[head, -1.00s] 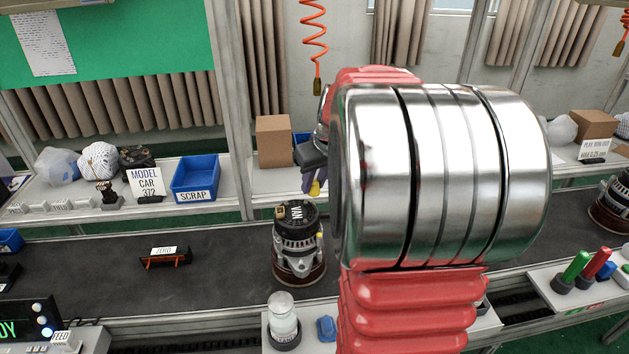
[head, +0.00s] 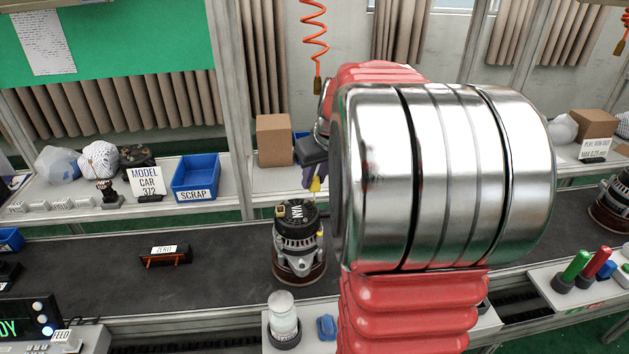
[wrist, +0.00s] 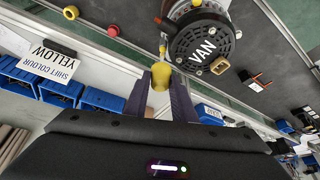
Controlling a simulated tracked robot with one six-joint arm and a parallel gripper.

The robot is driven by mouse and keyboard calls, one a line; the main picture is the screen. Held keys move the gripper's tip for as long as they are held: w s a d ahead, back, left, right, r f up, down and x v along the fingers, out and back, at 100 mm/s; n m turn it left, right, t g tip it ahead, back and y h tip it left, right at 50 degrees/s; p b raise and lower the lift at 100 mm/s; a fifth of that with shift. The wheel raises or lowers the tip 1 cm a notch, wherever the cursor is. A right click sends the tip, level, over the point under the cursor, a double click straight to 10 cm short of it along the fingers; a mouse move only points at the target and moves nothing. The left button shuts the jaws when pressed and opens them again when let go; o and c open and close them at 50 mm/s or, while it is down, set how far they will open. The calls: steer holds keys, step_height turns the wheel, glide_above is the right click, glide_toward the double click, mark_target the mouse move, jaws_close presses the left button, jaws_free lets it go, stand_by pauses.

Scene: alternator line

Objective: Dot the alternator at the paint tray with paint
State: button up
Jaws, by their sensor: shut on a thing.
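The alternator (head: 298,252) stands upright on the dark belt in the head view, with a black top marked VAN. Its top also shows in the wrist view (wrist: 203,42). My gripper (head: 314,182) is beyond and above the alternator in the head view, partly hidden by my arm. In the wrist view its purple fingers (wrist: 160,84) are shut on a yellow paint marker (wrist: 160,74). The marker points towards the alternator's side; I cannot tell whether it touches. A small yellow spot shows at the alternator's right edge in the head view. I cannot identify the paint tray.
A sign reading SHIFT COLOUR YELLOW (wrist: 50,60) stands near several blue bins in the wrist view. A jar (head: 284,318) stands in front of the belt. A blue SCRAP bin (head: 195,178) is behind.

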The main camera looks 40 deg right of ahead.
steer(key=shift+r, duration=1.95)
